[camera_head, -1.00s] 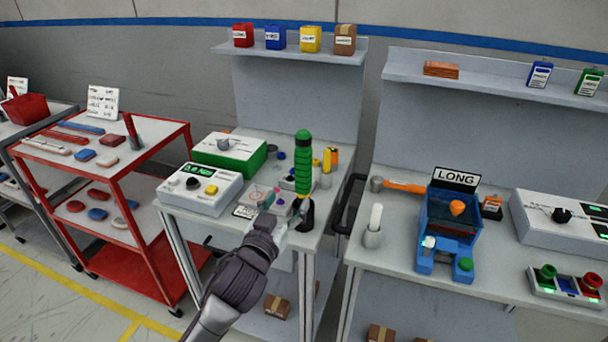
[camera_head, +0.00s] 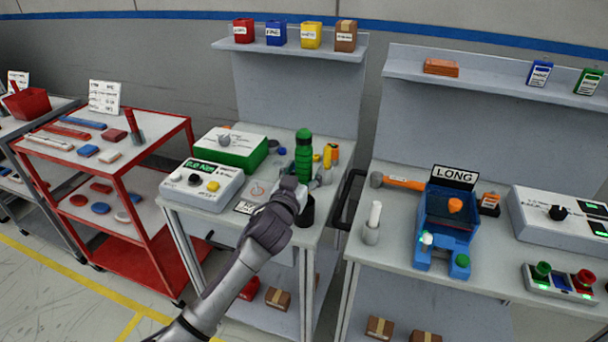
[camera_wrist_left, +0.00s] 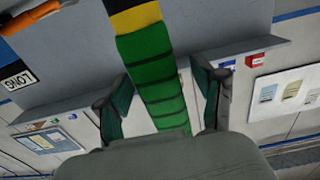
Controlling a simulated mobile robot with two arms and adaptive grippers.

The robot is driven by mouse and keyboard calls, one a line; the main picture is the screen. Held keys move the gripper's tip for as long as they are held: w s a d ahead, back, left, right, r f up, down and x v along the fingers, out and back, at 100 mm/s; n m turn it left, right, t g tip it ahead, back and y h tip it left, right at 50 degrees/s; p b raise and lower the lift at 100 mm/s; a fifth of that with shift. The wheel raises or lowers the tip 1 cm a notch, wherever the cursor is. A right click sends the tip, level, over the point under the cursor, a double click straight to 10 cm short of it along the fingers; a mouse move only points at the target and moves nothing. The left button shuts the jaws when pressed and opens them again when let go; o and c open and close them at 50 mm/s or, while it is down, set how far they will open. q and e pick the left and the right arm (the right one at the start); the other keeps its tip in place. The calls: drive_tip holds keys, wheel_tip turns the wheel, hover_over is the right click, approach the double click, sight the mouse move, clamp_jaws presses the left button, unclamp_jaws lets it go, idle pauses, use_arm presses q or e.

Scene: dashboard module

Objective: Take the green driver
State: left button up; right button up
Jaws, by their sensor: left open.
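The green driver (camera_head: 304,158) stands upright at the front right of the middle bench, with its ribbed green handle at the top. Its lower part is hidden behind my left gripper (camera_head: 306,182), and a black cup-like holder (camera_head: 306,212) shows below. In the left wrist view, the driver's green handle (camera_wrist_left: 158,75) with a yellow and black band runs between the two fingers of my left gripper (camera_wrist_left: 166,100). The fingers are open on either side of the handle, with gaps visible. My right gripper is not in view.
A white control box (camera_head: 203,185) and a green-and-white box (camera_head: 231,148) stand left of the driver. Small yellow and orange items (camera_head: 331,155) stand close at its right. The right bench holds a hammer (camera_head: 398,182) and a blue fixture (camera_head: 446,222).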

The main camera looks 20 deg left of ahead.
sight(302, 134)
use_arm(q)
clamp_jaws()
wheel_tip(302, 134, up, 10)
drive_tip(key=shift+f, duration=0.1)
drive_tip(key=shift+r+p, duration=0.45)
drive_tip(key=shift+r, duration=0.25)
idle(0.3)
